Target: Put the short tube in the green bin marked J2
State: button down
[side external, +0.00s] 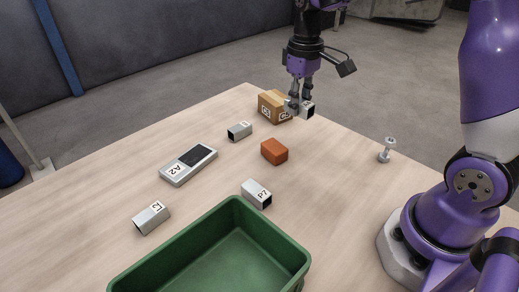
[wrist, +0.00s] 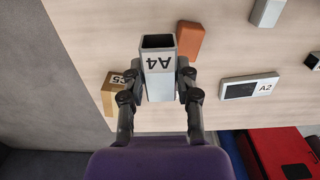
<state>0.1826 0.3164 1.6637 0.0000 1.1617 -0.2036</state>
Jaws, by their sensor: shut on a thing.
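My gripper (side external: 299,108) is shut on a grey square tube marked A4 (wrist: 158,62), held at the far end of the table by the cardboard box. The held tube (side external: 308,110) shows its dark open end in the side view; whether it touches the table is hard to tell. Three other similar tubes lie on the table: one (side external: 239,131) near the box, one marked P7 (side external: 255,192) near the bin, and one marked L2 (side external: 151,217) at the left. The green bin (side external: 236,205) stands empty at the front; no J2 mark shows on its visible sides.
The cardboard box (side external: 270,104) is just left of my gripper. An orange-brown block (side external: 274,151) lies mid-table, and a grey device marked A2 (side external: 188,165) lies left of it. A bolt-like metal part (side external: 387,148) stands at the right. Bare table separates these things.

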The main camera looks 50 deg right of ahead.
jog(key=r, duration=0.3)
jog(key=a+r, duration=0.1)
jog(key=r, duration=0.1)
jog(key=shift+w+r, duration=0.1)
jog(key=shift+r, duration=0.2)
jog(key=a+n, duration=0.7)
jog(key=a, duration=0.8)
jog(key=n, duration=1.1)
send_over(216, 289)
jog(key=f, duration=0.5)
jog(key=s+f, duration=0.1)
jog(key=f, duration=0.9)
jog(key=shift+s+a+f, duration=0.1)
jog(key=shift+s+a, duration=0.05)
jog(key=shift+a, duration=0.1)
jog(key=shift+f, duration=0.15)
jog(key=c, duration=0.6)
grip_release()
